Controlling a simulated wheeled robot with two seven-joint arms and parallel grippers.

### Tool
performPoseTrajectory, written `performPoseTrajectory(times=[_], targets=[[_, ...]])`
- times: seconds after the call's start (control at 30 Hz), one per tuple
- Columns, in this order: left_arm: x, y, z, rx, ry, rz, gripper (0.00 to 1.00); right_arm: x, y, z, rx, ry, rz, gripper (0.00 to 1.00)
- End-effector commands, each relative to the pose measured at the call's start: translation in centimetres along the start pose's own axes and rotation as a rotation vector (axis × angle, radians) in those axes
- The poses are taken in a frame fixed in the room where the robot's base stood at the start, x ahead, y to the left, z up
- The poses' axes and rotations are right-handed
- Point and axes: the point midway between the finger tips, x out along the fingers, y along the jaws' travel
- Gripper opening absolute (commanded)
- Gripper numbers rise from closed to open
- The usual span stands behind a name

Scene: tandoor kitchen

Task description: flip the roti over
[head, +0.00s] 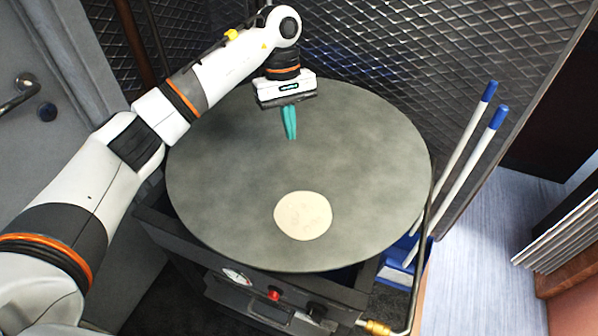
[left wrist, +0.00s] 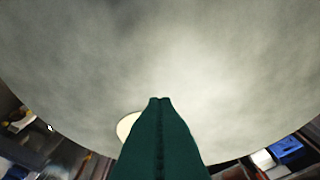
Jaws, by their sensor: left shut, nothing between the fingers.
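The roti (head: 303,216) is a pale, round, flat disc lying on the near part of the big round grey griddle (head: 220,170). In the left wrist view the roti (left wrist: 127,126) shows only in part, beside and behind the green fingers. My left gripper (head: 291,136) points down over the far middle of the griddle, apart from the roti. Its green fingers are shut with nothing between them; the fingertips (left wrist: 160,100) are together in the left wrist view. I cannot tell how high the tips are above the griddle. My right gripper is not in view.
The griddle sits on a dark stove with a gauge (head: 237,276) and a red knob (head: 274,294) at the front. Blue-tipped white rods (head: 470,150) stand at its right. A quilted metal wall (head: 400,40) rises behind. The griddle top is otherwise clear.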

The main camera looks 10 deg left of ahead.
Motion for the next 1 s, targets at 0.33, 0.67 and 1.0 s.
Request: performPoseTrajectory(times=[0.33,0.67,1.0], targets=[[7.0,0.0,-0.2,0.001,0.005,0.002,0.00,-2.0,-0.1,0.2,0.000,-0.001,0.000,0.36],[9.2,0.0,-3.4,0.002,0.002,-0.001,0.00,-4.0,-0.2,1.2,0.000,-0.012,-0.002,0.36],[9.5,0.0,-4.0,-0.001,0.000,-0.002,0.00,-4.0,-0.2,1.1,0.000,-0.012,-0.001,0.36]])
